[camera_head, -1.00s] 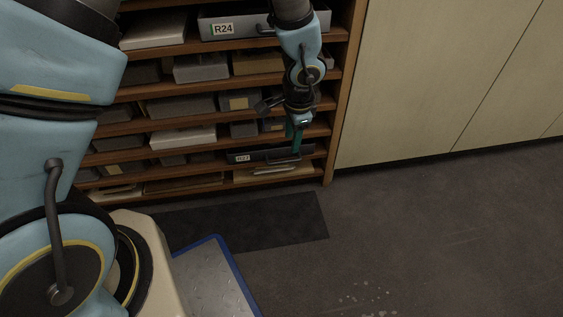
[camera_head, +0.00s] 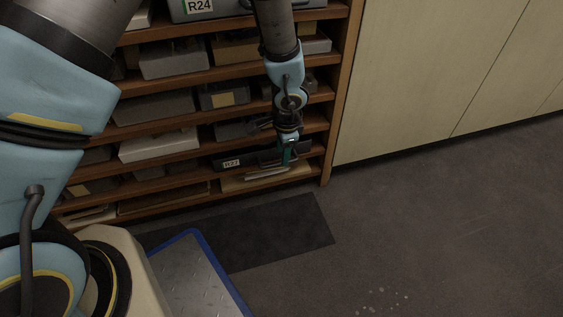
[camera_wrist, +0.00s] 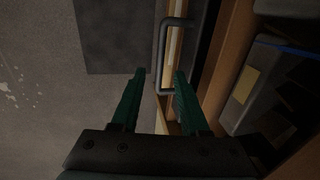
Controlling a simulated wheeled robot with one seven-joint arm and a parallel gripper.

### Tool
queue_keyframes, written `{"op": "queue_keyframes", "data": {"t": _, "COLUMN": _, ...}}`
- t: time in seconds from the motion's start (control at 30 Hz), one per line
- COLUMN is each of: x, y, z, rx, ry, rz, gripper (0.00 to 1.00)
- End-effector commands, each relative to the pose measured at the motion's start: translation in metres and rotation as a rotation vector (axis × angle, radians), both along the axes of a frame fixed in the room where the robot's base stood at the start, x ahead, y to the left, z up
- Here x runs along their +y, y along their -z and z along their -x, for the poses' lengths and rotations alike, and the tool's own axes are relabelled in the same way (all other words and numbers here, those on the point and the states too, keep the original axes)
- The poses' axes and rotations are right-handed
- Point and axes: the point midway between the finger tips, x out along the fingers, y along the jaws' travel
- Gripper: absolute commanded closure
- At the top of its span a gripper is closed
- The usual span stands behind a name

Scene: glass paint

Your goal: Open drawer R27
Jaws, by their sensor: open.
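Drawer R27 (camera_head: 219,163) is a dark drawer with a white R27 label, low in the wooden shelf unit in the head view. My gripper (camera_head: 288,150) is in front of its right part. In the wrist view my gripper (camera_wrist: 157,80) is open, with two green fingers. A grey bar handle (camera_wrist: 162,55) stands between and just beyond the fingertips, its lower end close to the right finger. I cannot tell whether they touch. The drawer's label is not visible in the wrist view.
The shelf unit (camera_head: 327,150) holds several boxes and drawer R24 (camera_head: 199,8) above. Pale cabinet panels (camera_head: 420,80) stand to the right. A dark mat (camera_head: 270,232) lies on the floor in front. The floor at right is free.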

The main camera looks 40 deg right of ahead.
Motion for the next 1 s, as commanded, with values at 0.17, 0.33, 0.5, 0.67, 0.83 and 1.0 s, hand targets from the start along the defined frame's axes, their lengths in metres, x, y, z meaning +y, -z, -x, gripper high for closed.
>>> {"op": "queue_keyframes", "data": {"t": 0.17, "x": -0.002, "y": 0.026, "z": -0.004, "rx": 0.0, "ry": 0.0, "rz": -0.001, "gripper": 0.55}}
{"op": "queue_keyframes", "data": {"t": 0.33, "x": -0.002, "y": 0.032, "z": -0.006, "rx": -0.001, "ry": 0.0, "rz": 0.0, "gripper": 0.55}}
{"op": "queue_keyframes", "data": {"t": 0.5, "x": -0.002, "y": 0.032, "z": -0.006, "rx": -0.001, "ry": 0.0, "rz": 0.0, "gripper": 0.55}}
{"op": "queue_keyframes", "data": {"t": 0.67, "x": -0.002, "y": 0.032, "z": -0.006, "rx": 0.0, "ry": 0.0, "rz": 0.0, "gripper": 0.63}}
{"op": "queue_keyframes", "data": {"t": 0.83, "x": -0.002, "y": 0.032, "z": -0.006, "rx": 0.0, "ry": 0.0, "rz": 0.0, "gripper": 0.82}}
{"op": "queue_keyframes", "data": {"t": 1.0, "x": -0.002, "y": 0.032, "z": -0.006, "rx": 0.0, "ry": 0.0, "rz": 0.0, "gripper": 1.0}}
